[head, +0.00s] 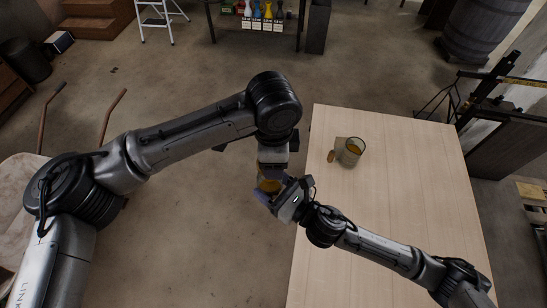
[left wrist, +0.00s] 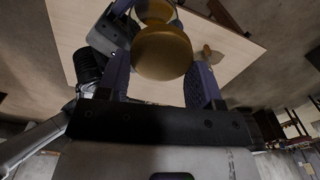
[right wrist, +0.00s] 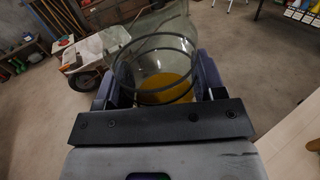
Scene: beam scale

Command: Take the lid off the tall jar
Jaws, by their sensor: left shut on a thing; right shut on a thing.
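My left gripper (left wrist: 162,75) is shut on a round brown lid (left wrist: 162,52), which lies between its fingertips. My right gripper (right wrist: 158,85) is shut on a clear glass jar (right wrist: 158,50) with orange-yellow contents low inside. The jar also shows behind the lid in the left wrist view (left wrist: 157,12). In the head view, my left gripper (head: 268,178) reaches down just above my right gripper (head: 273,197), off the table's left edge. The grippers partly hide the jar there. I cannot tell how wide any gap is between lid and jar.
A wooden table (head: 400,195) stands at the right, mostly clear. On it is another glass jar (head: 351,152) with amber contents, a small tan piece (head: 331,156) beside it. A wheelbarrow (right wrist: 85,60) stands on the floor. A shelf with bottles (head: 258,18) is far back.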

